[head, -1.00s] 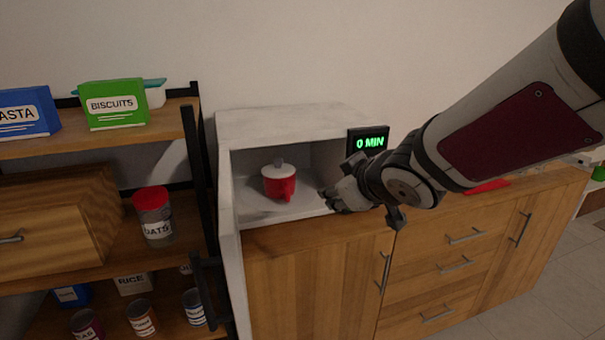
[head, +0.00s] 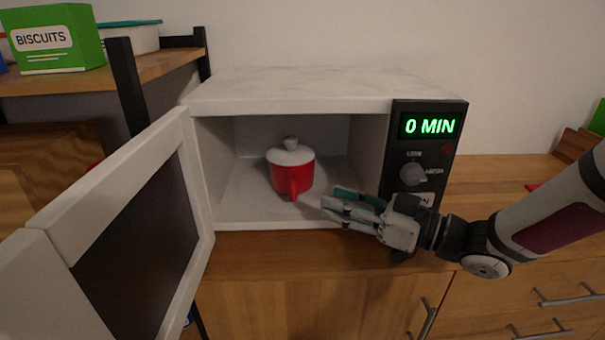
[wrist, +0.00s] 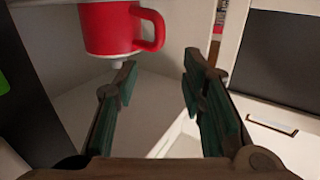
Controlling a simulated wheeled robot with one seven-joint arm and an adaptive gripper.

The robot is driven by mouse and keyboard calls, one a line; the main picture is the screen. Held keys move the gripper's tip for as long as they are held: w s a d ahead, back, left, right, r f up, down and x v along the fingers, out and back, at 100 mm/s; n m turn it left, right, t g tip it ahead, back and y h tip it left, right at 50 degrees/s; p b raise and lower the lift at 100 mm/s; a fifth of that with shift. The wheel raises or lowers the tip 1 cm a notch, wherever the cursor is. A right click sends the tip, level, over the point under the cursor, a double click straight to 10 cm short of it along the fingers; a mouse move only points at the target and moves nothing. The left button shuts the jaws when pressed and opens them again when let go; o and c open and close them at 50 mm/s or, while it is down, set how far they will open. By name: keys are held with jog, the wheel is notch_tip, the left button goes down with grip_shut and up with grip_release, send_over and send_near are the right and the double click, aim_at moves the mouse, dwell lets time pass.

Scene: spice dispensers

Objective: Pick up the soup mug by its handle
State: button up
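The red soup mug (head: 305,176) stands upright inside the open microwave (head: 300,88), with a white knobbed lid (head: 290,155) on it. Its red handle (head: 292,186) points toward the opening. In the wrist view the mug (wrist: 105,28) appears upside down at the top, with its handle (wrist: 160,32) to the right. My gripper (head: 332,201) is at the front right of the microwave opening, to the right of the handle and apart from it. In the wrist view my gripper (wrist: 160,62) is open, with nothing between its green-padded fingers.
The microwave door (head: 130,200) stands open on the left. The control panel (head: 430,150) reads 0 MIN at the right. A shelf with a green biscuits box (head: 58,38) is at the left. A wooden counter (head: 490,195) extends right.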

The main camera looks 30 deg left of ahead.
aim_at(296, 189)
jog(key=a, duration=0.5)
jog(key=shift+w+f+b, duration=0.1)
jog(key=shift+w+b, duration=0.05)
jog(key=shift+b, duration=0.2)
jog(key=shift+a+f+b, duration=0.15)
jog(key=shift+a+b, duration=0.25)
jog(key=shift+a, duration=1)
jog(key=shift+a+f+b, duration=0.1)
jog(key=shift+a+b, duration=0.25)
jog(key=shift+a, duration=1)
jog(key=shift+r, duration=0.1)
grip_shut()
